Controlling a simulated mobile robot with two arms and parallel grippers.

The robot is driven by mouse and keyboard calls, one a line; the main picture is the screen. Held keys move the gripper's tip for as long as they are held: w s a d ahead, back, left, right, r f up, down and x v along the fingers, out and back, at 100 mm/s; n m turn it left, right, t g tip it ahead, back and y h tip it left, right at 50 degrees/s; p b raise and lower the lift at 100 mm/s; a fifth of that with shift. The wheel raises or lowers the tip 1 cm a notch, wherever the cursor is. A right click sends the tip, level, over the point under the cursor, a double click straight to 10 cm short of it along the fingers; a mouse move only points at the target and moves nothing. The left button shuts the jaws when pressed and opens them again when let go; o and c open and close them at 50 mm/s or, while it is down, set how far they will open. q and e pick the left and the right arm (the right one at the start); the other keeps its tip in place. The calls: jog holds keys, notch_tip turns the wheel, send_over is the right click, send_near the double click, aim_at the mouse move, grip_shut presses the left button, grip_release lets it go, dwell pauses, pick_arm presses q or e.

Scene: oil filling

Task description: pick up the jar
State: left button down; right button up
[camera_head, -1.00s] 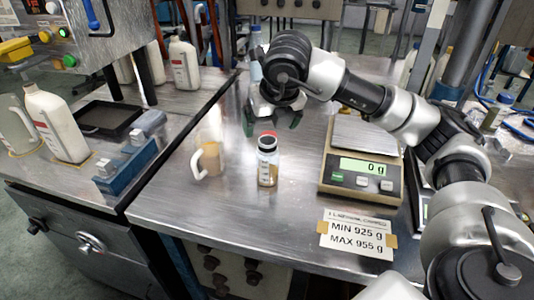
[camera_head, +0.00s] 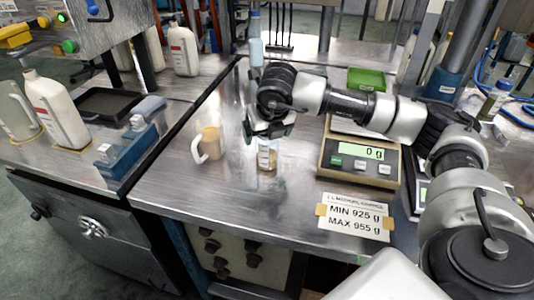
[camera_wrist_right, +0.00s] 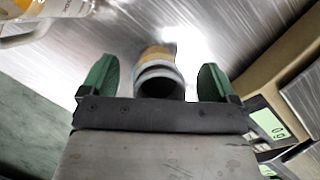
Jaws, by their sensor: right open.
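The jar (camera_head: 267,158) is a small clear vessel with a pale label and brownish contents, upright on the steel table. My right gripper (camera_head: 268,132) is over its top and hides the upper part in the head view. In the right wrist view the jar (camera_wrist_right: 158,72) shows between the two green fingers of my right gripper (camera_wrist_right: 157,82), with its round dark top facing the camera. The fingers are open, one on each side, with visible gaps to the jar. My left gripper is not in view.
A tan mug with a white handle (camera_head: 208,143) stands left of the jar. A scale (camera_head: 358,162) reading 0 g stands to the right, with a MIN/MAX card (camera_head: 353,215) in front. A green tray (camera_head: 366,79) lies behind. The table front left is clear.

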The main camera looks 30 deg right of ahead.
jog(key=c, duration=1.2)
jog(key=shift+c, duration=0.4)
jog(key=shift+r, duration=0.15)
